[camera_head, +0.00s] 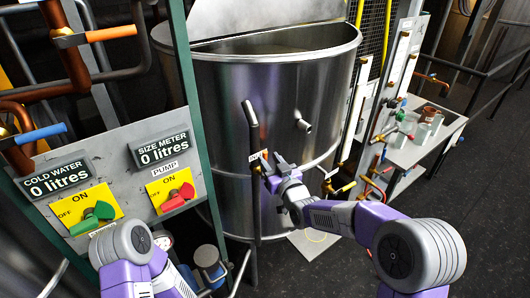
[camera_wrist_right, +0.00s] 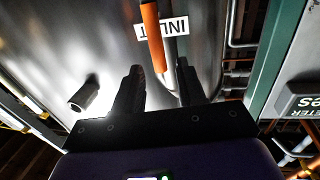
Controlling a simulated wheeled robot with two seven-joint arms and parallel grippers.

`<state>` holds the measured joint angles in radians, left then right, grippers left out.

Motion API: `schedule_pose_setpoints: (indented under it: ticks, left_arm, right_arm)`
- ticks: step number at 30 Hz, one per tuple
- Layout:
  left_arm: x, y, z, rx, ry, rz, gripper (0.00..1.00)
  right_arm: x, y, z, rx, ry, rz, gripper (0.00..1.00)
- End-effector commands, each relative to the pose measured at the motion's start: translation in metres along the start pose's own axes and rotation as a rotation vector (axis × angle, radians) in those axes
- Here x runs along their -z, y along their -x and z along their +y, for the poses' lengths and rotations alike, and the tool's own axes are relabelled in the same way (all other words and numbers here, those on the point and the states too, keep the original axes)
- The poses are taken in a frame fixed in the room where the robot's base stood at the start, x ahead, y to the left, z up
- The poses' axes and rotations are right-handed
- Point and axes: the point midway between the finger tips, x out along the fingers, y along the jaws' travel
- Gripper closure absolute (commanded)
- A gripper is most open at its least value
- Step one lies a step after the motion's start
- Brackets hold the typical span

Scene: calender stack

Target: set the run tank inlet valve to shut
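The run tank (camera_head: 265,95) is a big steel vessel in the middle of the head view. The inlet valve handle (camera_wrist_right: 153,38) is an orange bar beside an upside-down INLET label (camera_wrist_right: 175,28) in the right wrist view. It lies roughly in line with the steel pipe (camera_wrist_right: 170,80) below it. In the head view the thin upright inlet pipe (camera_head: 254,200) runs down the tank's front. My right gripper (camera_head: 272,171) is close to the valve there. In the wrist view its fingers (camera_wrist_right: 160,82) are apart and empty, with the handle just beyond the gap. My left gripper is not visible.
A grey panel (camera_head: 110,165) with COLD WATER and SIZE METER displays stands left, with a green knob (camera_head: 103,211) and a red knob (camera_head: 186,191). A short spout (camera_head: 304,125) sticks out of the tank. A side table (camera_head: 425,150) holds small items at right.

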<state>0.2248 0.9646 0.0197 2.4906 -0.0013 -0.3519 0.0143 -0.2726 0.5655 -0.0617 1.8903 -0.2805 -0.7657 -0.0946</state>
Motion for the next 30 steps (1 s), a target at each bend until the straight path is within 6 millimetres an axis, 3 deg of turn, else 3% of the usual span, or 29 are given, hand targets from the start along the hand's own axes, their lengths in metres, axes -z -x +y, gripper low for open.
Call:
schedule_pose_setpoints:
  ticks: [3,9,20,28,30]
  left_arm:
    - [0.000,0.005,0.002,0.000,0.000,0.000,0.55]
    - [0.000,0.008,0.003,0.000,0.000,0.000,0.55]
    - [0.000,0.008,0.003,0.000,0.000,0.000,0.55]
    - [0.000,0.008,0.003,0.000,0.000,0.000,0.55]
    - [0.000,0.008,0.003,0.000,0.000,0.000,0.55]
  right_arm:
    - [0.001,-0.018,0.000,0.000,-0.001,-0.001,0.60]
    - [0.000,-0.037,0.000,-0.001,-0.001,-0.001,0.60]
    - [-0.001,-0.042,0.000,-0.001,-0.002,-0.003,0.60]
    - [-0.001,-0.042,0.000,-0.001,-0.002,-0.002,1.00]
    - [-0.001,-0.042,0.000,-0.001,-0.002,-0.002,1.00]
